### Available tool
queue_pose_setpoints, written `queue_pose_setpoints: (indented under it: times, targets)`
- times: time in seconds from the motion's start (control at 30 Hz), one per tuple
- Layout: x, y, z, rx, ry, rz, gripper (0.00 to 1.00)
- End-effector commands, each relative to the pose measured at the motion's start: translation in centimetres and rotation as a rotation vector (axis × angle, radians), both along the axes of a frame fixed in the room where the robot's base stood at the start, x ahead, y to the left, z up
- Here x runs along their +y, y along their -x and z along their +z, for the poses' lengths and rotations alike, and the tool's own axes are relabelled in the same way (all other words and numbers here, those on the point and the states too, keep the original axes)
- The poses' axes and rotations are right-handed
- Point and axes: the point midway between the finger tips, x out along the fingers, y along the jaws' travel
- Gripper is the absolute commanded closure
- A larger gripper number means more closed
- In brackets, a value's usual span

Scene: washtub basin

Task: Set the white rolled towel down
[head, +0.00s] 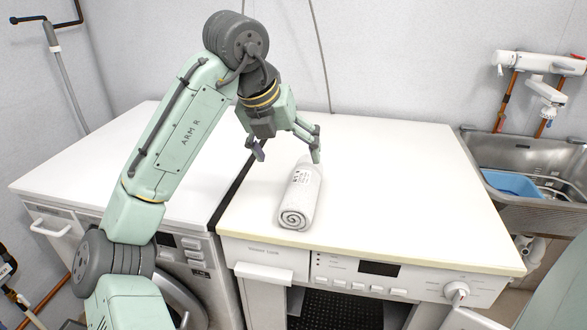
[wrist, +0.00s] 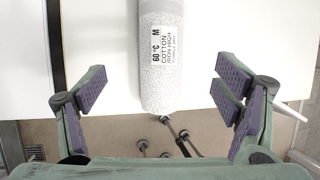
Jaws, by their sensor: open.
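The white rolled towel (head: 298,199) lies on its side on the white top of the right-hand machine (head: 400,190). Its spiral end faces the front edge and a printed label shows on its upper side. In the wrist view the towel (wrist: 161,60) runs down from the top middle, between and beyond the finger pads. My gripper (head: 288,155) is open and empty, just above and behind the towel's far end. In the wrist view my gripper (wrist: 160,100) shows its fingers wide apart, with a gap on each side of the towel.
A second white-topped machine (head: 90,170) stands to the left, with a dark gap between the two tops. A metal sink (head: 480,160) with a blue basin (head: 512,183) and a tap (head: 545,90) is at the right. The top right of the towel is clear.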

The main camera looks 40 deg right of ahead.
Motion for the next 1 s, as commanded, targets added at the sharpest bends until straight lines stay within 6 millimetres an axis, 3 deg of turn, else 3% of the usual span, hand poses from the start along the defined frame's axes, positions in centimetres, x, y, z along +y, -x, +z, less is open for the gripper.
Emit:
queue_pose_setpoints:
  times: [0.13, 0.47, 0.57, 0.63, 0.73, 0.8, 0.87, 0.9, 0.97, 1.0]
  targets:
    - [0.5, 0.1, 1.1, 0.0, 0.0, 0.002, 0.17]
    - [0.6, -0.3, 1.6, 0.004, 0.038, 0.035, 0.17]
    - [0.9, -2.6, 3.3, 0.019, 0.215, 0.202, 0.17]
    - [2.1, -5.7, 6.2, 0.047, 0.458, 0.411, 0.17]
    - [7.3, -10.9, 12.5, 0.109, 0.905, 0.727, 0.17]
    - [12.7, -13.3, 16.6, 0.152, 1.203, 0.884, 0.17]
    - [18.0, -14.5, 19.7, 0.18, 1.441, 0.978, 0.17]
    - [21.6, -14.9, 21.5, 0.195, 1.593, 1.021, 0.17]
    - [27.4, -14.7, 23.7, 0.208, 1.815, 1.059, 0.17]
    - [31.2, -14.1, 24.9, 0.212, 1.957, 1.066, 0.17]
